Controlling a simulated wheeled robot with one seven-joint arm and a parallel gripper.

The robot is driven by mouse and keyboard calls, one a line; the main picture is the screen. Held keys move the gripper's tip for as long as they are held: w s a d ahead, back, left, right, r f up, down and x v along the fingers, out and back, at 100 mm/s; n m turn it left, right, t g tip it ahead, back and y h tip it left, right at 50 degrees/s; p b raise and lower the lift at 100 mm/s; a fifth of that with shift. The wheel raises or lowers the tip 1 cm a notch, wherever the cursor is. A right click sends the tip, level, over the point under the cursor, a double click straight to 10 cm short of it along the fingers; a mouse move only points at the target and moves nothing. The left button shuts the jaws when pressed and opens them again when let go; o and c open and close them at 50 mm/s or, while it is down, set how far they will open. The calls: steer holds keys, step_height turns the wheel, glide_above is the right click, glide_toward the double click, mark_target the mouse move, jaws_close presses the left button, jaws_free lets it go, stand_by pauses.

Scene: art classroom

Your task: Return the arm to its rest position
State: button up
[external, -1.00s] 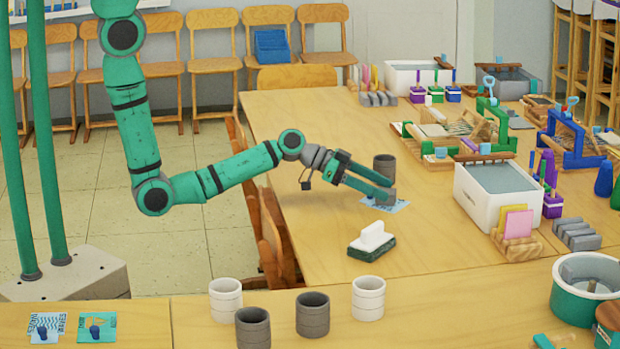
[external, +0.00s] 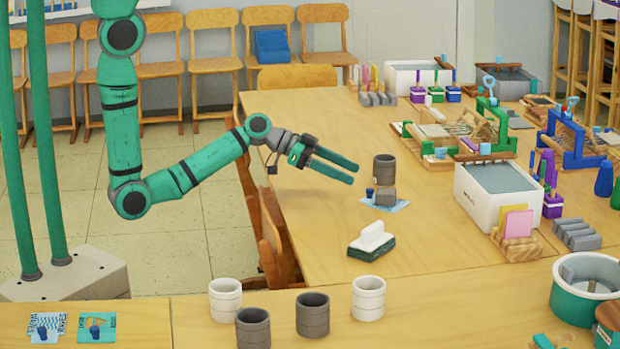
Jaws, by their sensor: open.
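My green arm reaches in from the upper left. My gripper (external: 342,170) is open and empty, with its two green fingers apart above the left part of the table. It is to the left of a dark grey cup (external: 384,168) and touches nothing.
A white-handled brush (external: 372,240) lies in front of the card. White and dark cups (external: 313,314) stand on the near table. A white tub (external: 495,195) and racks fill the right side. Chairs (external: 272,235) line the table's left edge.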

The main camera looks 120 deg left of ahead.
steer(key=shift+n+g+y, duration=0.3)
steer(key=shift+g+y, duration=0.2)
steer(key=shift+g, duration=0.1)
steer(key=d+f, duration=0.1)
steer(key=d, duration=0.2)
steer(key=d+f, duration=0.1)
steer(key=d, duration=0.2)
steer(key=s+d+f, duration=0.1)
steer(key=d+f, duration=0.1)
steer(key=shift+s+d, duration=0.1)
steer(key=shift+d, duration=0.3)
steer(key=s+d+r+m+t+h, duration=0.1)
steer(key=s+d, duration=0.3)
steer(key=d, duration=0.5)
steer(key=s+d+r+m+t+h, duration=0.1)
steer(key=s+d, duration=0.3)
steer(key=d, duration=0.5)
steer(key=s+d+r+m+t+h, duration=0.1)
steer(key=s+d, duration=0.3)
steer(key=d, duration=0.4)
steer(key=s+d+r+m+t+h, duration=0.1)
steer(key=s+d+r+m+h, duration=0.1)
steer(key=s+d+r, duration=0.3)
steer(key=s+d+h, duration=0.1)
steer(key=s, duration=0.1)
steer(key=shift+s+d+r, duration=0.2)
steer(key=shift+s+d, duration=0.1)
steer(key=shift+d, duration=0.05)
